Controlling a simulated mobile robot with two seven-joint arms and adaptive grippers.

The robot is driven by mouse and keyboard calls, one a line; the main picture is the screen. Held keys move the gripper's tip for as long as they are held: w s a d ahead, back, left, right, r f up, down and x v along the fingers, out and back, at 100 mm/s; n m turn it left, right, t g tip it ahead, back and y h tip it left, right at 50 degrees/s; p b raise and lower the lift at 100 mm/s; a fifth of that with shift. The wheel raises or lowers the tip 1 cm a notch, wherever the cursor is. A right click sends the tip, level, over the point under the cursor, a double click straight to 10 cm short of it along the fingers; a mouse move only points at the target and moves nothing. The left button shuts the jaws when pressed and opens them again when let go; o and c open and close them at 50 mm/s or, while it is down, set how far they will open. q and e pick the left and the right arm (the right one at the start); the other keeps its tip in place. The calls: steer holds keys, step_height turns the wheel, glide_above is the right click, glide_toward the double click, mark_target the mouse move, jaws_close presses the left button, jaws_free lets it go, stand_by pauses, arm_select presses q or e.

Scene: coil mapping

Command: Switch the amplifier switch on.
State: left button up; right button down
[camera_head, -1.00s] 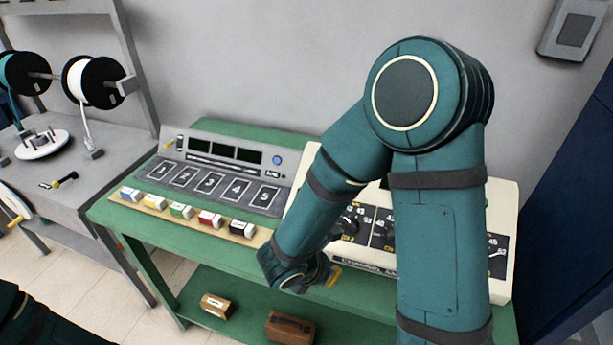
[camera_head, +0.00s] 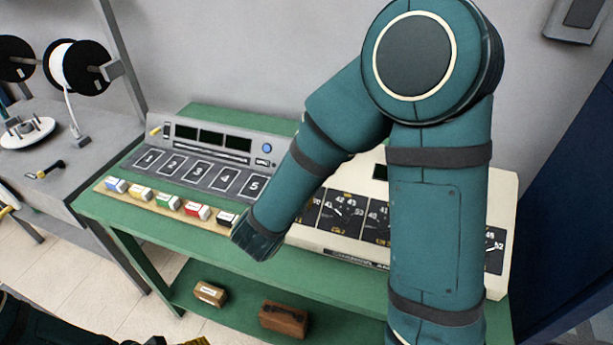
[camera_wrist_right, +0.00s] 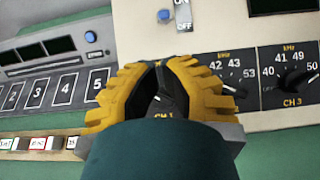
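The amplifier (camera_head: 507,225) is a cream box with dark channel dials, partly hidden by my right arm in the head view. In the right wrist view its front (camera_wrist_right: 130,40) carries a white ON/OFF plate (camera_wrist_right: 184,15) near the top edge, cut off by the frame; I cannot tell the switch position. My right gripper (camera_wrist_right: 159,64) has yellow pads apart with a gap, nothing held. It is in front of the CH 1 dial (camera_wrist_right: 163,105), below the plate; contact is unclear. Only a yellow bit of my left gripper (camera_head: 195,341) shows at the bottom edge of the head view.
A blue button (camera_wrist_right: 165,16) sits left of the ON/OFF plate. A grey console (camera_head: 205,165) and coloured blocks (camera_head: 168,201) stand on the green table (camera_head: 130,230) to the left. Boxes (camera_head: 284,318) lie on the lower shelf. A spool bench stands far left.

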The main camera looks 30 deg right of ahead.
steer(key=x, duration=0.9)
steer(key=shift+w+d+f+b, duration=0.1)
steer(key=shift+w+d+b, duration=0.05)
steer(key=shift+d+b, duration=0.15)
steer(key=shift+r+g+p, duration=0.25)
steer(key=shift+g+p, duration=0.05)
steer(key=shift+p, duration=0.35)
